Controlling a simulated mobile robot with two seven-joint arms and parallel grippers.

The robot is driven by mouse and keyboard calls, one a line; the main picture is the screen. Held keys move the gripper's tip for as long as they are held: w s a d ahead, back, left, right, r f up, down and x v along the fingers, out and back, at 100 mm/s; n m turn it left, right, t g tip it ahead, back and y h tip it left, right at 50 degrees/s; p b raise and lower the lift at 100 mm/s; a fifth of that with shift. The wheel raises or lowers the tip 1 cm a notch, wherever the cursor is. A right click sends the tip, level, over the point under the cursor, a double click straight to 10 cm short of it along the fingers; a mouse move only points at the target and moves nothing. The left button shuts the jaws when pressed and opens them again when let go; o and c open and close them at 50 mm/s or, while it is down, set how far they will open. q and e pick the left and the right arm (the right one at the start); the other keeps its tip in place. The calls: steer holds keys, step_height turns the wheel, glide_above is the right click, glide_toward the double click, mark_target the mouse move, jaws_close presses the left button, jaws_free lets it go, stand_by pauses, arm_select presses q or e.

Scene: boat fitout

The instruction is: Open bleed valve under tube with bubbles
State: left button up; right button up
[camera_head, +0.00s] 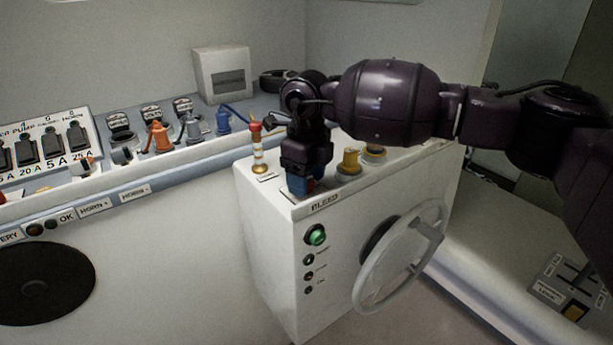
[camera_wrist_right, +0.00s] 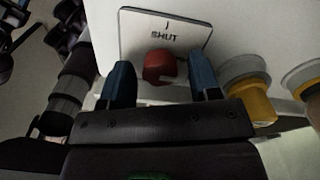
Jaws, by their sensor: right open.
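My right gripper (camera_head: 303,184) points down over the top of the white console by the BLEED label (camera_head: 324,204). Its two blue fingers are apart. In the right wrist view, a red valve knob (camera_wrist_right: 160,66) sits between the fingers, with a gap on each side. It stands at the lower edge of a white plate (camera_wrist_right: 185,28) marked SHUT. A red-topped post with white and gold bands (camera_head: 257,150) stands left of the gripper. I cannot make out a tube with bubbles. My left gripper is not in view.
Yellow knobs (camera_head: 349,161) stand close to the right of the gripper. A grey handwheel (camera_head: 366,288) and a green button (camera_head: 316,235) are on the console front. A counter with switches and orange, grey and blue connectors (camera_head: 158,138) runs along the left.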

step_height(320, 180, up, 11)
steer(key=shift+b, duration=0.35)
stand_by(0.3)
steer(key=shift+f, duration=0.15)
